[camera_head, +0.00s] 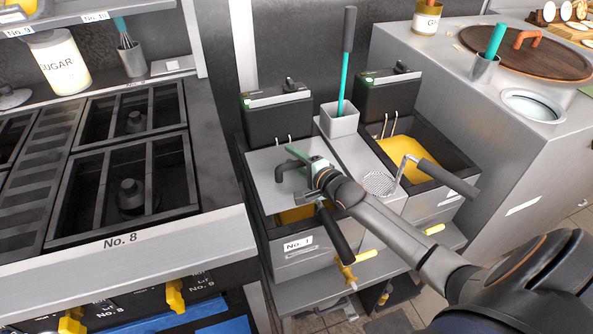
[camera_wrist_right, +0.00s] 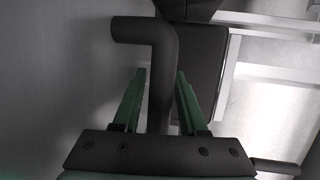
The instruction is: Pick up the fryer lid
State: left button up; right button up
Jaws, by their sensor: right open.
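The fryer lid (camera_head: 262,192) is a flat grey metal plate lying over the back of the left fryer, marked No. 1. Its dark bent handle (camera_head: 281,172) stands near the middle, partly hidden by my right gripper (camera_head: 298,160). In the right wrist view, the handle (camera_wrist_right: 162,50) passes between the two green fingers of the right gripper (camera_wrist_right: 161,76). The fingers are apart, with a visible gap on the handle's left side; contact on the right is unclear. The lid's surface (camera_wrist_right: 60,70) fills the left of that view. My left gripper is not in view.
The right fryer (camera_head: 430,150) is open, with yellow oil and a basket handle (camera_head: 447,178). A grey holder (camera_head: 339,121) with a long-handled tool stands between the fryers. The stove (camera_head: 130,200) is at the left, and a tandoor counter (camera_head: 480,100) is at the right.

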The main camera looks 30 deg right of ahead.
grip_shut()
dwell(1.0)
jog(key=shift+r, duration=0.1)
dwell(0.4)
